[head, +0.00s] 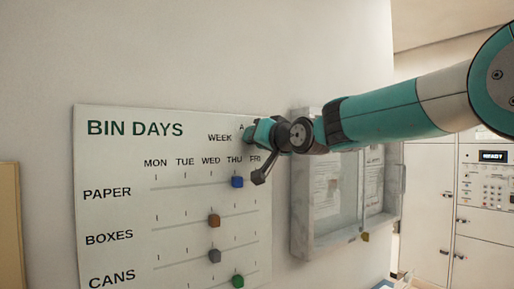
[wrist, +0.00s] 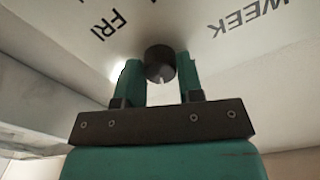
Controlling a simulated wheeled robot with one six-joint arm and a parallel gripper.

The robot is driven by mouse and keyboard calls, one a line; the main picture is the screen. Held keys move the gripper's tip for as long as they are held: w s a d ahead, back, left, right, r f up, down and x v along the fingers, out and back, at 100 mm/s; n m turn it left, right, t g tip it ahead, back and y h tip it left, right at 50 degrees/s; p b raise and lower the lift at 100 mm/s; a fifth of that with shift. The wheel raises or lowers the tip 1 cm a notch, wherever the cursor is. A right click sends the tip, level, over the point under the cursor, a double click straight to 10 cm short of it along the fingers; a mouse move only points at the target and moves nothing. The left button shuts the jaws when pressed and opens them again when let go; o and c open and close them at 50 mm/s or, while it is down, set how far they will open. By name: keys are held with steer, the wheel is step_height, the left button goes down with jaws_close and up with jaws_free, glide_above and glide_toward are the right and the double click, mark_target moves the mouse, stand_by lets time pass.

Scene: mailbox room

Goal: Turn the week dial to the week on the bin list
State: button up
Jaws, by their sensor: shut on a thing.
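The week dial (wrist: 160,62) is a dark round knob on the white bin days board (head: 120,150). In the wrist view my gripper (wrist: 160,75) has its two teal fingers on either side of the dial, shut on it. A small light mark shows on the dial's near edge. In the head view my gripper (head: 252,133) covers the dial beside the word WEEK, and only a letter A shows above it. The dial's setting cannot be read. The bin list is not clearly identifiable; papers (head: 326,190) behind the glass are too small to read.
The board has a blue slider (head: 237,182), a brown slider (head: 214,221), a grey slider (head: 214,256) and a green slider (head: 237,281). A grey glass-fronted case (head: 299,235) hangs to the right, behind my arm. A panel reading READY (head: 493,156) is at far right.

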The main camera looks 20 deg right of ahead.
steer(key=shift+m+b, duration=0.65)
steer(key=shift+m, duration=0.85)
steer(key=o, duration=0.9)
steer(key=shift+b+v, duration=4.2)
steer(key=shift+v, duration=4.5)
